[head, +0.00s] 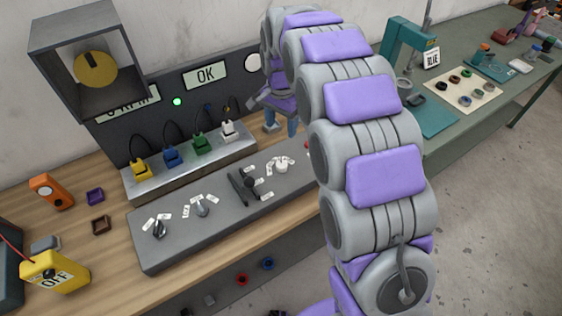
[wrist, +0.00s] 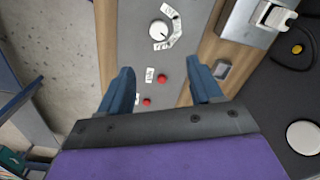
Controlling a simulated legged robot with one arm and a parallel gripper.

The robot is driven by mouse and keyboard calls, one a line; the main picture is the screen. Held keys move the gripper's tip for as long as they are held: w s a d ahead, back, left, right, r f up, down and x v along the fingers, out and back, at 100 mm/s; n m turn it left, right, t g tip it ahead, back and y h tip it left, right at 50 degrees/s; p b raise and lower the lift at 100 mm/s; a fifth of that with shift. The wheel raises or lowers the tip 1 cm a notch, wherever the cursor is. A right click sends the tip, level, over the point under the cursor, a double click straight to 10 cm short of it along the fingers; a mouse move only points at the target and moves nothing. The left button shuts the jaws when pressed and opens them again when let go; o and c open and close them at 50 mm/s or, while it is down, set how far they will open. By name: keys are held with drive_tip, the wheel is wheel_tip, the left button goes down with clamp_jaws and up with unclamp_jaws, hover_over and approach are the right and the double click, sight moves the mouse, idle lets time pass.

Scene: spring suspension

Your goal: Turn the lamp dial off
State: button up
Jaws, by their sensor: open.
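A grey control panel (head: 185,242) on the wooden bench carries several knobs with small white labels. A white round dial (head: 282,165) sits towards its right end; it also shows in the wrist view (wrist: 159,30), with labels along its right side. I cannot read the labels, so I cannot tell which knob is the lamp dial. Two dark knobs (head: 160,228) (head: 203,207) sit further left. My gripper (wrist: 160,72) is open and empty above the panel, its blue fingers spread; the white dial lies beyond the fingertips, not touched. My arm hides the panel's right end in the head view.
Two red buttons (wrist: 162,78) (wrist: 147,101) lie between and below my fingers in the wrist view. A black lever (head: 243,185) stands left of the white dial. Coloured plugs (head: 171,155) stand in a raised strip behind. A box with a yellow disc (head: 96,68) hangs at upper left.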

sight(281, 164)
wheel_tip(281, 164, down, 17)
drive_tip(key=b, duration=0.3)
drive_tip(key=shift+r+b, duration=0.1)
drive_tip(key=shift+b, duration=0.2)
drive_tip(key=c, duration=1)
